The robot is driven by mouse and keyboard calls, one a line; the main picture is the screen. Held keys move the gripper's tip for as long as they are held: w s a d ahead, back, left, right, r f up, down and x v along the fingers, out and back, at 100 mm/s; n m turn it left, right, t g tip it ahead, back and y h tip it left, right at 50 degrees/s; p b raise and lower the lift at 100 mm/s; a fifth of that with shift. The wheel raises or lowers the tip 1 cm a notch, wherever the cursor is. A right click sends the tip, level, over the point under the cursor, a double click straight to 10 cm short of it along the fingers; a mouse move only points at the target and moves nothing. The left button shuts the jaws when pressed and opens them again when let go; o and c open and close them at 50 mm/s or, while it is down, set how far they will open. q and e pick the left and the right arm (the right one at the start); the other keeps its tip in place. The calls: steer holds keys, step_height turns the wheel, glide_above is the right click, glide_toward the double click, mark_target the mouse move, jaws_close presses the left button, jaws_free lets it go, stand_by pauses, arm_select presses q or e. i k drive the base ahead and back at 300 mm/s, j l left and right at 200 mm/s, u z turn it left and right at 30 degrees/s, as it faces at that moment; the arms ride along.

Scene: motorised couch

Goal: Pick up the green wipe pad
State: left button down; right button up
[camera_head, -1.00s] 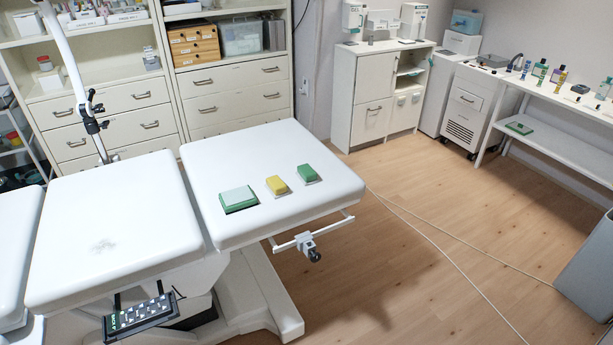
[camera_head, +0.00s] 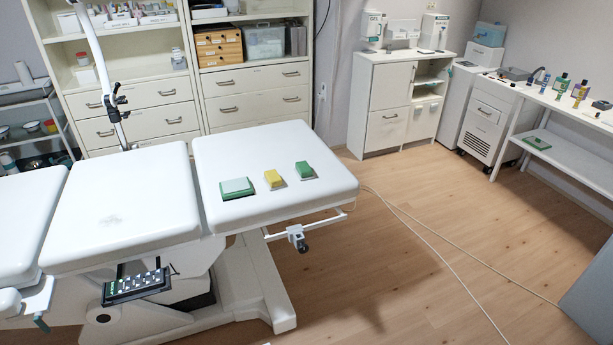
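A small green pad (camera_head: 305,170) lies flat on the white end section of the couch (camera_head: 332,189), at the right of a row of three items. A yellow pad (camera_head: 274,179) lies just left of it. A larger flat green block with a pale top (camera_head: 236,187) lies left of the yellow one. The three are apart from one another, with bare couch surface around them. Neither of my grippers is in view.
A hand control with buttons (camera_head: 137,286) hangs at the couch's near side. A bracket with a dark knob (camera_head: 298,238) sticks out below the end section. Drawer cabinets (camera_head: 260,93) stand behind. A cable (camera_head: 432,245) crosses the open wooden floor at right.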

mark_target(304, 170)
steer(key=l+u, duration=0.25)
steer(key=l, duration=0.35)
steer(key=i+l+u, duration=0.1)
steer(key=l+u, duration=0.2)
steer(key=l, duration=0.35)
steer(key=i+l+u, duration=0.35)
steer(key=l, duration=0.25)
steer(key=i+l+u, duration=0.15)
steer(key=l, duration=0.2)
steer(key=i+l+u, duration=0.2)
steer(key=l, duration=0.15)
steer(key=i+l+u, duration=0.15)
steer(key=l, duration=0.2)
steer(key=l+u, duration=0.2)
steer(key=l, duration=0.15)
steer(key=i+l+u, duration=0.1)
steer(key=i+l, duration=0.15)
steer(key=i+l+u, duration=0.1)
steer(key=i+l, duration=0.15)
steer(key=l, duration=0.25)
steer(key=i+l+u, duration=0.1)
steer(key=l, duration=0.3)
steer(key=i+l+u, duration=0.1)
steer(key=i+l, duration=0.2)
steer(key=l, duration=0.1)
